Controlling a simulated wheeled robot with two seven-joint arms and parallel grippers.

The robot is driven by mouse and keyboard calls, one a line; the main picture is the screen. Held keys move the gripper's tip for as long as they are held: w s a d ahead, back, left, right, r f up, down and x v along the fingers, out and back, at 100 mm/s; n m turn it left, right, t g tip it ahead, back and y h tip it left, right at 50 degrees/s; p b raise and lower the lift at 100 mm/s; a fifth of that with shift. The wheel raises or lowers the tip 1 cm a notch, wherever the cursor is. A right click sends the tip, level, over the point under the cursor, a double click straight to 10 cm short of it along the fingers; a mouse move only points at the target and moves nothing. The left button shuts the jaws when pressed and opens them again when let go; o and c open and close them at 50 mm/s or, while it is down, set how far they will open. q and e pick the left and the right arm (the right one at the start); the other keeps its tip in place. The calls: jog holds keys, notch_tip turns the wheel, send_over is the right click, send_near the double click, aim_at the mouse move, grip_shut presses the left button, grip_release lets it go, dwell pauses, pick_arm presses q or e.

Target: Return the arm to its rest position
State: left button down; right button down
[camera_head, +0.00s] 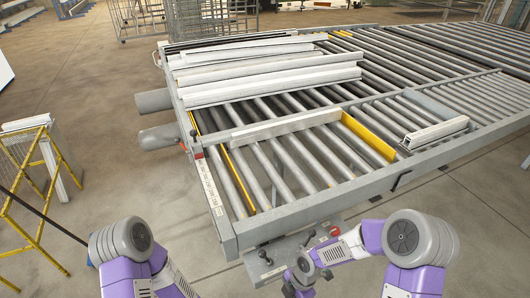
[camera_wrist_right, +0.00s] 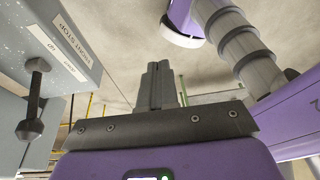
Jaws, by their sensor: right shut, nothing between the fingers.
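My right gripper (camera_wrist_right: 160,85) shows in the right wrist view with its two grey fingers pressed together and nothing between them. It is apart from the bench, beside a grey panel (camera_wrist_right: 60,45) with a "FRONT STOP" label and a dark knob (camera_wrist_right: 35,110). In the head view my right arm bends in from the lower right, close to the bench's front edge; its gripper cannot be made out there. Only part of my left arm shows at the lower left of the head view; its gripper is out of view.
The roller bench (camera_head: 225,235) fills the middle. Several white profiles (camera_head: 270,82) lie at its back left, one light profile (camera_head: 285,127) beside a yellow bar (camera_head: 368,137), and a short profile (camera_head: 435,133) at right. A yellow stand (camera_head: 35,190) is at left. A control plate (camera_head: 290,255) juts out in front.

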jog(key=s+d+f+m+t+b, duration=0.1)
jog(key=s+f+m+b, duration=0.2)
jog(key=f+m, duration=0.7)
jog(key=s+d+f+m+t+y+b, duration=0.1)
jog(key=s+f+m+b, duration=0.3)
jog(key=f+m, duration=0.6)
jog(key=m+b, duration=0.2)
jog(key=m, duration=0.3)
jog(key=shift+s+m+y, duration=0.2)
jog(key=shift+m+y, duration=0.1)
jog(key=shift+m, duration=0.1)
